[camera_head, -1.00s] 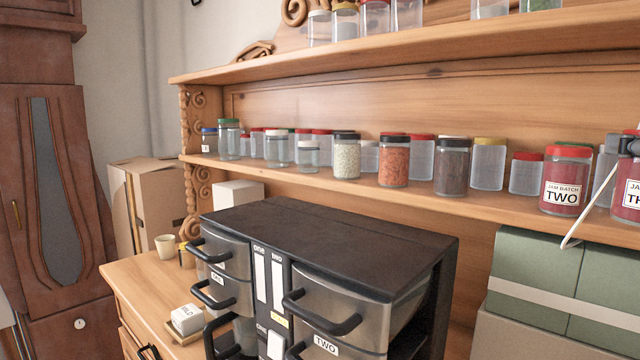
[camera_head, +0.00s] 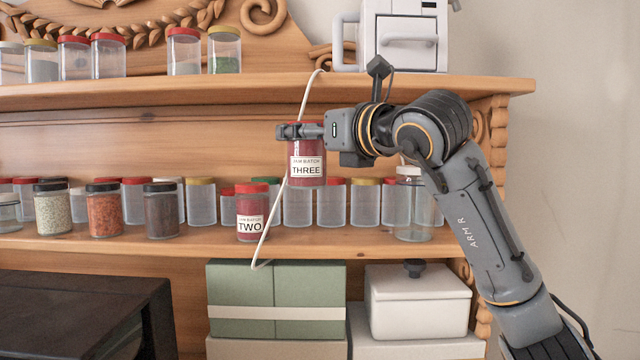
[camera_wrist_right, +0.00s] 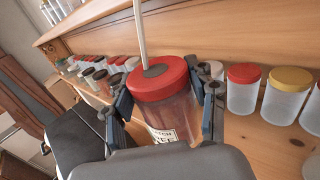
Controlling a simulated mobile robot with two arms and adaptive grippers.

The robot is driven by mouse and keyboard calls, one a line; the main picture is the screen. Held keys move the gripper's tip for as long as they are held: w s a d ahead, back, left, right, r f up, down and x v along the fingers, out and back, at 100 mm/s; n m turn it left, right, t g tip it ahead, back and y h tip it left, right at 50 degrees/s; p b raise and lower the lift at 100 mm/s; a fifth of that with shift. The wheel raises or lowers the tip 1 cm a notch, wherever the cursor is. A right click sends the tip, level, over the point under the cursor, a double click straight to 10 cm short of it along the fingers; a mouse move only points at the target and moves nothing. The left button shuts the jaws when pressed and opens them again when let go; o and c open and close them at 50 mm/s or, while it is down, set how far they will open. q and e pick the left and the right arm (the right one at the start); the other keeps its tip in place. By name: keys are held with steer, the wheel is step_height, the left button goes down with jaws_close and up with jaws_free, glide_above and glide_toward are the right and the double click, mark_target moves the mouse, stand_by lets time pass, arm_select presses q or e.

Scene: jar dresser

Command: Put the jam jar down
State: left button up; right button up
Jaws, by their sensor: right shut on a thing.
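A jar of red jam labelled "JAM BATCH THREE" (camera_head: 306,172), with a red lid, is held upright by my right gripper (camera_head: 298,131). In the head view its base shows well above the base of the jar "TWO", with clear jars behind it. In the right wrist view the fingers of my right gripper (camera_wrist_right: 165,104) are on both sides of the jar (camera_wrist_right: 178,110), just below its lid. A second red jam jar labelled "TWO" (camera_head: 251,214) stands on the middle shelf (camera_head: 190,250), lower and to the left. My left gripper is not in view.
Clear jars (camera_head: 299,205) with coloured lids line the shelf behind. Below are a green box (camera_head: 310,285) and a white lidded box (camera_head: 420,305). The upper shelf (camera_head: 270,90) overhangs the held jar.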

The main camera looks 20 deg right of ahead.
steer(key=w+d+f+p, duration=0.1)
steer(key=w+d+f, duration=0.1)
steer(key=f, duration=0.1)
steer(key=w+d+f+p, duration=0.1)
steer(key=w+f+p, duration=0.1)
steer(key=f, duration=0.1)
steer(key=w+d+f+p, duration=0.2)
steer(key=f, duration=0.1)
steer(key=shift+d+f, duration=0.3)
steer(key=shift+d, duration=0.05)
steer(key=shift+f, duration=0.35)
steer(key=shift+f, duration=0.1)
steer(key=o, duration=1.6)
steer(key=shift+f, duration=0.1)
steer(key=shift+o, duration=0.3)
